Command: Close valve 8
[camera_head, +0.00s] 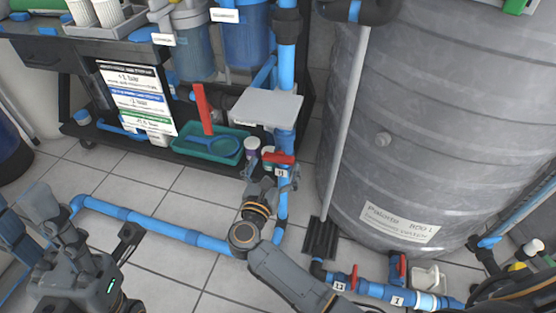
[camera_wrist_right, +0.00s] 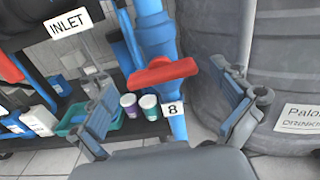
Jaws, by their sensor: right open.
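Valve 8 has a red handle (camera_wrist_right: 162,72) on a vertical blue pipe (camera_wrist_right: 155,35), with a white label "8" (camera_wrist_right: 172,109) just below. The handle lies crosswise to the pipe, its right end slightly higher in the right wrist view. In the head view the red handle (camera_head: 279,158) shows just beyond my right gripper (camera_head: 272,181). My right gripper is open and empty, its two fingers (camera_wrist_right: 165,95) spread on either side of the pipe. My left gripper (camera_head: 88,225) is open and empty at the lower left, far from the valve.
A large grey tank (camera_head: 430,120) stands close right of the pipe. A grey plate (camera_head: 267,107) sits above the valve. A teal tray (camera_head: 190,150) and small cups (camera_wrist_right: 130,105) are left of it. A blue floor pipe (camera_head: 150,225) crosses the tiles; other red-handled valves (camera_head: 397,270) are at lower right.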

